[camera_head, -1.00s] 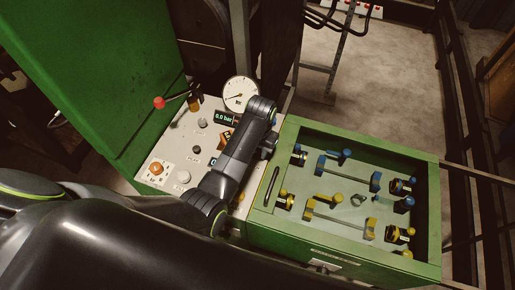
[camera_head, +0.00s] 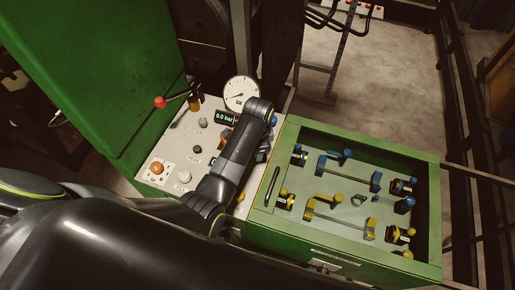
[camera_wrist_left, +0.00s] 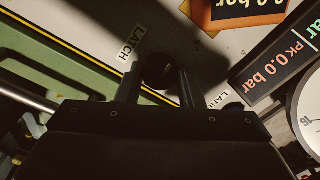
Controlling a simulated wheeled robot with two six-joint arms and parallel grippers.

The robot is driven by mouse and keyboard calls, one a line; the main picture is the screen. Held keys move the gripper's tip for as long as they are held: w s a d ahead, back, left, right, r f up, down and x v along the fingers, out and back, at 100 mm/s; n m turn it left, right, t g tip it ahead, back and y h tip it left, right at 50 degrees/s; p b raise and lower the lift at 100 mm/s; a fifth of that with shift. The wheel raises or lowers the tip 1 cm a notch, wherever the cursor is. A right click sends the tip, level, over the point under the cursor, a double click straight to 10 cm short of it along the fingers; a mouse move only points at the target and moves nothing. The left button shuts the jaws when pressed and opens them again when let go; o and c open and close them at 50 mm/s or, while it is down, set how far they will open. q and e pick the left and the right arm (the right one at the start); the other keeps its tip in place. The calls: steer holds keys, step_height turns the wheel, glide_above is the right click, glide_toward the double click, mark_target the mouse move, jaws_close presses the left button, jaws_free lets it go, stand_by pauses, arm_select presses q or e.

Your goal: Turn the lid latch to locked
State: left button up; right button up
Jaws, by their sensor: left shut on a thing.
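The lid latch is a dark round knob (camera_wrist_left: 159,70) in the left wrist view, next to a white label reading LATCH (camera_wrist_left: 131,43). My left gripper (camera_wrist_left: 157,84) has one finger on each side of the knob and is shut on it. The fingers and a shadow hide much of the latch, so I cannot tell which way it points. In the head view my left arm covers the latch and the gripper. The green-framed lid tray (camera_head: 435,200) lies right of the arm. My right gripper is in neither view.
The grey control panel (camera_head: 207,146) has a round gauge (camera_head: 240,94), a 0.0 bar display (camera_head: 224,117) and a red-knobbed lever (camera_head: 160,102). Blue and yellow fittings sit in the tray. A tall green cabinet (camera_head: 95,70) stands at the left.

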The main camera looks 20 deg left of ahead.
arm_select(q)
steer(key=shift+m, duration=0.6)
steer(key=o, duration=1)
steer(key=shift+w+r, duration=0.1)
